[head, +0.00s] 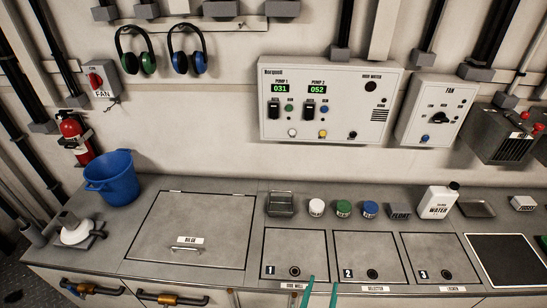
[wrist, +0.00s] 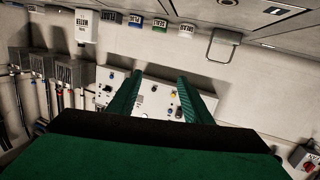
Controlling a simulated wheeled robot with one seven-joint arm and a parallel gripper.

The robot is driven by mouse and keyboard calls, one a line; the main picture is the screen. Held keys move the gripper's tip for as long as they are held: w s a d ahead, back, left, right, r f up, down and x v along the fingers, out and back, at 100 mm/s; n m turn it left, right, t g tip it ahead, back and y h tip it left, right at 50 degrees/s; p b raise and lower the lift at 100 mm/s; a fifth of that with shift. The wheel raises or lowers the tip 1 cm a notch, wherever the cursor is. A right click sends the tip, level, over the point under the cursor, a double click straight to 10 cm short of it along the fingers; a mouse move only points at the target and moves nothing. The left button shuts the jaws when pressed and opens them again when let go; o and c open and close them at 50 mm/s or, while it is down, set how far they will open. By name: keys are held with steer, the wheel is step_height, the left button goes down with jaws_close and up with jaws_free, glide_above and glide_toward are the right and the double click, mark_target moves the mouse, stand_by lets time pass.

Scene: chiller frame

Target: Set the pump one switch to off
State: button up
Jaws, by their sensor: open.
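The pump panel (head: 330,134) is a pale box on the back wall. The pump one switch (head: 276,110) is a small black switch under the green 031 display (head: 280,88); its setting is too small to tell. A similar pump two switch (head: 309,110) is to its right under the 052 display. My gripper (head: 322,291) shows only its two green fingertips at the bottom edge, apart and empty, in front of the counter and well below the panel. In the wrist view, turned upside down, the open fingers (wrist: 158,76) overlap the panel (wrist: 150,97).
A fan box (head: 428,111) stands right of the panel. The wall directly below the panel is clear.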

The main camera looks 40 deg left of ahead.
steer(key=w+a+r+y, duration=0.1)
steer(key=w+a+r, duration=0.4)
steer(key=w+a, duration=0.35)
steer(key=n+y, duration=0.3)
steer(key=y, duration=0.1)
glide_toward(274, 107)
steer(key=shift+g, duration=0.4)
steer(key=x, duration=0.7)
steer(key=shift+w+r, duration=0.15)
steer(key=shift+r, duration=0.1)
steer(key=c, duration=1.1)
steer(key=shift+o, duration=0.2)
